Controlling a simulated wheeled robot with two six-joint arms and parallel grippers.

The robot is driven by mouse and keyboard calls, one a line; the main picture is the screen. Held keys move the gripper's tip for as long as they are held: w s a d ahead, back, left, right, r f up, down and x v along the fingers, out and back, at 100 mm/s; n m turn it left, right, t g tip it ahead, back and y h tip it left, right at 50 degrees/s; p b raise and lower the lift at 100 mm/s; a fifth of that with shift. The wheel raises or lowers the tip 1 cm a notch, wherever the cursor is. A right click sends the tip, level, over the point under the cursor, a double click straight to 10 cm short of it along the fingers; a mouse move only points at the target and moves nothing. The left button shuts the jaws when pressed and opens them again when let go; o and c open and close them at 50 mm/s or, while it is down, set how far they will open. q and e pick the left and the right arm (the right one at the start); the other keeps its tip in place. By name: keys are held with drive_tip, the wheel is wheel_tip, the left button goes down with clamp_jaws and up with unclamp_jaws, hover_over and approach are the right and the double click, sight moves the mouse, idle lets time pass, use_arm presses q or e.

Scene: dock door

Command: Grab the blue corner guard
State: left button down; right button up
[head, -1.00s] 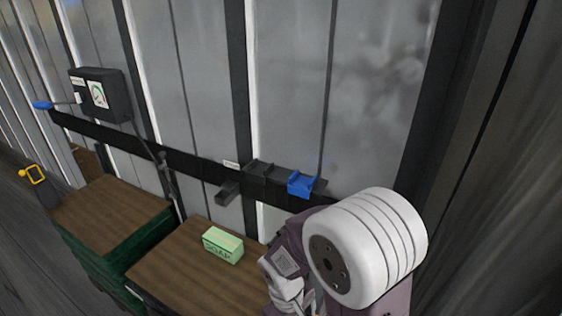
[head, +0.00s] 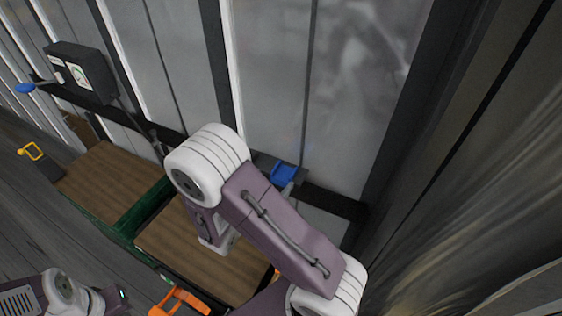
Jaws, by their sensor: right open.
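The blue corner guard (head: 285,173) sits on a dark holder on the wall rail, right of the middle in the head view. It is small and bracket-shaped. My right arm crosses the middle of the view and hides most of its own gripper. A light grey tip of my right gripper (head: 288,188) shows just below the blue guard, close to it. I cannot tell whether they touch. The right gripper is open. Part of my left arm shows at the bottom left, but its fingers are not visible.
A dark gauge box (head: 81,72) with a blue-ended lever (head: 26,88) is at the left. A brown-topped green crate (head: 108,184) and another brown top (head: 190,247) lie below the rail. A yellow handle (head: 33,151) and an orange handle-like thing (head: 180,301) also show.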

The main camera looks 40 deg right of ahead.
sight(284, 173)
drive_tip(key=p+x, duration=0.1)
drive_tip(key=x, duration=0.2)
drive_tip(key=shift+w+d, duration=0.1)
drive_tip(key=shift+d, duration=0.15)
drive_tip(key=shift+w+d+f, duration=0.15)
drive_tip(key=shift+d+f, duration=0.1)
drive_tip(key=p+x, duration=0.3)
drive_tip(key=x, duration=0.1)
drive_tip(key=shift+r, duration=0.1)
drive_tip(key=shift+w+d+f, duration=0.3)
drive_tip(key=shift+d+f, duration=0.1)
drive_tip(key=shift+d, duration=0.05)
drive_tip(key=shift+a+r, duration=0.1)
drive_tip(key=shift+a, duration=0.1)
drive_tip(key=c, duration=1.5)
drive_tip(key=shift+d, duration=0.1)
